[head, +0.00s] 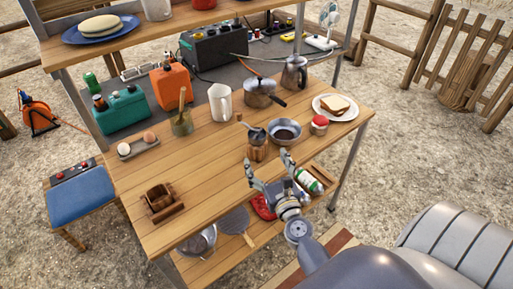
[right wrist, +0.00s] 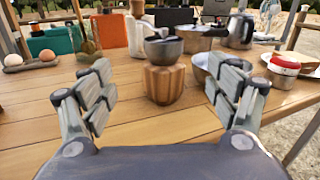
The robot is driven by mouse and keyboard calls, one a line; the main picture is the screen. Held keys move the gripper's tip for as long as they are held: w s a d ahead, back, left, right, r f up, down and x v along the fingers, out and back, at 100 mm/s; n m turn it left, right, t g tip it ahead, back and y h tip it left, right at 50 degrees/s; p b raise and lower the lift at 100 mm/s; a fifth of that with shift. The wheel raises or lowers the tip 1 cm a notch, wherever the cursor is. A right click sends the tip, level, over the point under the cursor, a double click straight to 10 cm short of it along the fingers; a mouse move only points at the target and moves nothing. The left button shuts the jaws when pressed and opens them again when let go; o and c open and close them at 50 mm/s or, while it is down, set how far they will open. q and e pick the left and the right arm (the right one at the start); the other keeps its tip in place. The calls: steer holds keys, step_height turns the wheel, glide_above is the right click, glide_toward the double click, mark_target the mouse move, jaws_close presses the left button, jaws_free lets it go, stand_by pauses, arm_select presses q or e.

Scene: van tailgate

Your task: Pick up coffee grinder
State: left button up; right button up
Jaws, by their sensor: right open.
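The coffee grinder (head: 257,146) has a fluted wooden body, a dark metal bowl top and a crank with a wooden knob. It stands upright on the wooden table (head: 205,190), near its front edge. In the right wrist view the grinder (right wrist: 163,84) is centred ahead, between and beyond the fingers. My right gripper (head: 268,163) is open and empty at the table's front edge, with its fingers pointing at the grinder; its two fingers also show in the right wrist view (right wrist: 160,100), apart from the grinder. My left gripper is not in view.
A metal bowl (head: 284,132) stands close to the right of the grinder, with a red-lidded jar (head: 319,125) farther right. A white pitcher (head: 220,103) and a saucepan (head: 260,93) stand behind. The table left of the grinder is clear up to a wooden holder (head: 161,201).

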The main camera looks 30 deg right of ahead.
mark_target(259, 145)
steer(key=shift+w+d+f+m+h, duration=0.1)
steer(key=shift+d+m+h, duration=0.2)
steer(key=shift+d+m, duration=0.2)
steer(key=p+x, duration=0.1)
steer(key=x, duration=0.3)
steer(key=shift+w+d+f, duration=0.1)
steer(key=shift+w+f, duration=0.05)
steer(key=shift+w, duration=0.1)
steer(key=shift+a+f+x, duration=0.15)
steer(key=shift+f+x, duration=0.05)
steer(key=shift+x, duration=0.8)
steer(key=shift+a+f+x, duration=0.1)
steer(key=shift+f+x, duration=0.1)
steer(key=shift+x, duration=0.8)
steer(key=shift+a+f+x, duration=0.15)
steer(key=shift+f+x, duration=0.05)
steer(key=shift+x, duration=0.8)
steer(key=shift+w, duration=0.1)
steer(key=c, duration=1.3)
steer(key=shift+r, duration=0.15)
steer(key=c, duration=0.4)
